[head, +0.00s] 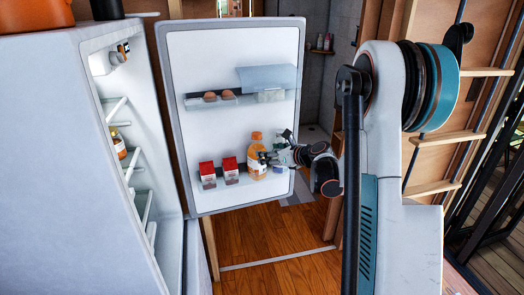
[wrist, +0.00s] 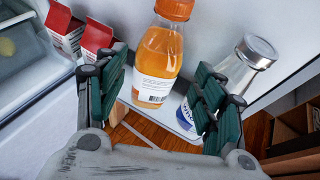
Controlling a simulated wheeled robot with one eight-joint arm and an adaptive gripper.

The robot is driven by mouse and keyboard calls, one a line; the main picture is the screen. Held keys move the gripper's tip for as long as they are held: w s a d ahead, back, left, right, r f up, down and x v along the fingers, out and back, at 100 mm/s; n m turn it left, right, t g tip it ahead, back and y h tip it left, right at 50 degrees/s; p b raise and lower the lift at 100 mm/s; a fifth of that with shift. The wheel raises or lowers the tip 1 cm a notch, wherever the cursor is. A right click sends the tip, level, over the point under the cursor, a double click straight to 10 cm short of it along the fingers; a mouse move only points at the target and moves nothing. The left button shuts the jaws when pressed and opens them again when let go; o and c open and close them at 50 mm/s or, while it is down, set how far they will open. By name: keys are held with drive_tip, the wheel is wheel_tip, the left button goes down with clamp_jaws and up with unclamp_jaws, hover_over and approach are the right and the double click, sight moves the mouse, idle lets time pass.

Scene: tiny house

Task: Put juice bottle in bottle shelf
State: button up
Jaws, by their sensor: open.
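The juice bottle (head: 256,159), orange with an orange cap and a white label, stands on the lower door shelf (head: 207,188) of the open fridge. It also shows in the wrist view (wrist: 158,62), upright between and just beyond my finger pads. My gripper (head: 270,159) reaches in from the right at the bottle's height. In the wrist view my gripper (wrist: 160,95) is open, with one dark green finger on each side and nothing held. The head view does not show clearly whether a finger touches the bottle.
Two red and white cartons (head: 230,168) stand left of the bottle. A glass jar with a metal lid (wrist: 245,65) stands close on its right, by my right finger. An upper door shelf (head: 242,98) holds eggs. The fridge body (head: 90,150) is at left.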

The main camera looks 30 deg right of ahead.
drive_tip(key=shift+p+v, duration=0.35)
drive_tip(key=shift+v, duration=1.5)
drive_tip(key=shift+a, duration=0.1)
